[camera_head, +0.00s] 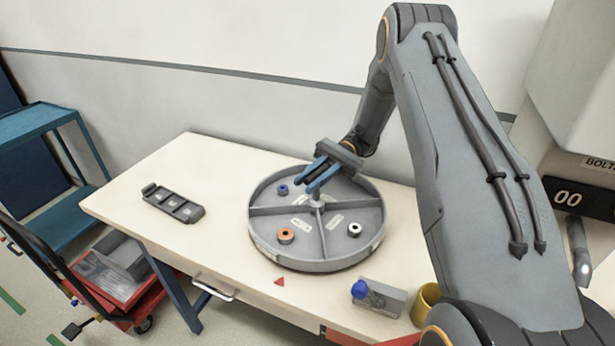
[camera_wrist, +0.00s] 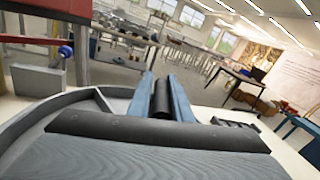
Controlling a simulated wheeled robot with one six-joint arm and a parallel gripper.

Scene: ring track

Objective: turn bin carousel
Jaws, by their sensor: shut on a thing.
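The bin carousel (camera_head: 262,245) is a round grey tray on the table, split by low walls into wedge-shaped bins with small labels. The carousel's curved rim (camera_wrist: 50,108) shows at left there.
A red triangle (camera_head: 280,281) marks the table in front of the carousel. A grey block with a blue knob (camera_head: 359,290) and a yellow cup (camera_head: 426,300) stand at front right. A dark compartment tray (camera_head: 172,205) lies at left. The table between tray and carousel is clear.

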